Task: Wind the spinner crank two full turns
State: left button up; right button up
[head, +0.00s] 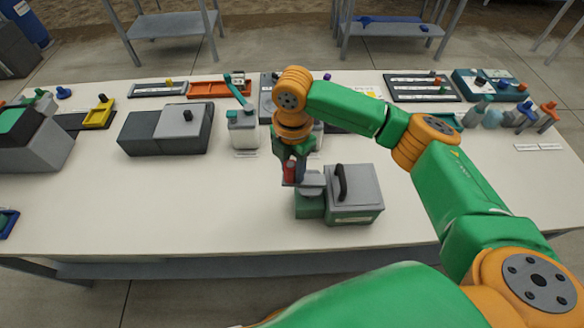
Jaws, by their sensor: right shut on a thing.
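The spinner looks to be the green and grey box (354,197) near the middle front of the table, with a grey lid and a black handle on top. A lower green and grey block joins its left side. A red upright piece (289,171), which looks like the crank's grip, stands above that block's left part. My right gripper (290,164) points down from above and is shut on this red piece. The fingers and arm hide most of the crank, so its angle cannot be told. My left gripper is not in view.
A dark box with a grey lid (181,126) is farther left. Trays and small parts line the table's back edge.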

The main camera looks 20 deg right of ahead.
jog(key=shift+w+d, duration=0.45)
jog(key=shift+w, duration=0.2)
jog(key=shift+d, duration=0.1)
jog(key=shift+d, duration=0.1)
jog(key=shift+c, duration=0.2)
jog(key=shift+w+d+p, duration=0.35)
jog(key=shift+d, duration=0.1)
grip_shut()
jog(key=shift+d, duration=0.6)
jog(key=shift+d+p, duration=0.65)
jog(key=shift+d, duration=0.15)
